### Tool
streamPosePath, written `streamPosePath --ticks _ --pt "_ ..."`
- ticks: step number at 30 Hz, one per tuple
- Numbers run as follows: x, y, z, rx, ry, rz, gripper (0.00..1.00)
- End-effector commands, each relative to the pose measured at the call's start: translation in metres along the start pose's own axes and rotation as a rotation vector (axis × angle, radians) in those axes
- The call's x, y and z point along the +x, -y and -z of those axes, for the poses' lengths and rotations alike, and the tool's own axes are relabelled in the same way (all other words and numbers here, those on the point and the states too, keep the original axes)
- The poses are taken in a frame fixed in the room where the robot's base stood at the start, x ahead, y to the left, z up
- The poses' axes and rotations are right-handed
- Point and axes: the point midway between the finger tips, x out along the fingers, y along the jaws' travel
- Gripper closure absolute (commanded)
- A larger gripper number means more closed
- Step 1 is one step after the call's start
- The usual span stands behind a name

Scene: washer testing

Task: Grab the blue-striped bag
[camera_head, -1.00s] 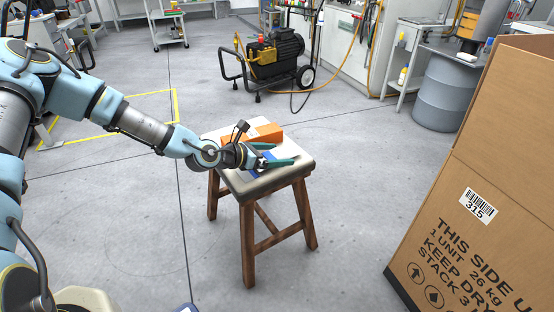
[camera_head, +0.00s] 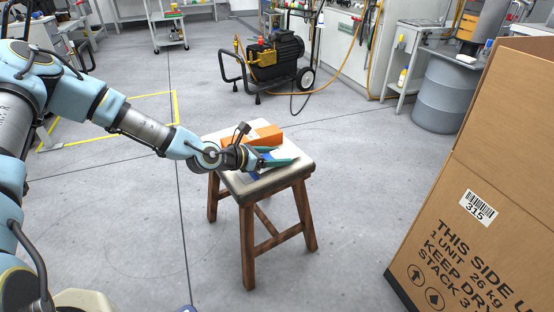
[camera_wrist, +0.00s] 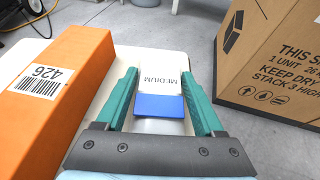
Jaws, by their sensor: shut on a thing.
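The blue-striped bag (camera_wrist: 158,106) lies between my gripper's two teal fingers in the wrist view. It is white with a broad blue band, and the word MEDIUM shows beyond the band. My gripper (camera_wrist: 158,76) is shut on the bag, with one finger along each side. In the head view, my gripper (camera_head: 284,155) is low over the stool's seat, and a blue patch of the bag (camera_head: 264,156) shows between the fingers. The bag's near end is partly hidden by the gripper body.
A wooden stool (camera_head: 247,220) with a pale seat bears the bag. An orange box (camera_head: 262,135) labelled 426 lies on the seat, left of my gripper in the wrist view. A large cardboard box (camera_head: 500,160) stands at the right. Open floor surrounds the stool.

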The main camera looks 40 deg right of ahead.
Motion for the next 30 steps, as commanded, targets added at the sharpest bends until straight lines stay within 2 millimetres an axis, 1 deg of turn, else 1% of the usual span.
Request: streamPosePath --ticks 1,3,4,10,13,17,24,27,30 --pt "0.000 0.000 0.000 0.000 0.000 0.000 0.85" --pt "0.000 0.000 0.000 0.000 0.000 0.000 0.93" --pt "0.000 0.000 0.000 0.000 0.000 0.000 0.95" --pt "0.000 0.000 -0.001 0.000 0.000 0.000 0.95" --pt "-0.003 -0.001 -0.008 0.001 0.001 -0.001 0.95" --pt "-0.012 -0.001 -0.028 0.002 0.002 -0.001 0.95" --pt "-0.030 -0.001 -0.071 0.002 0.001 -0.001 0.95" --pt "-0.035 -0.001 -0.083 0.001 0.001 -0.001 0.95" --pt "-0.038 -0.001 -0.090 0.001 0.001 -0.001 0.95"
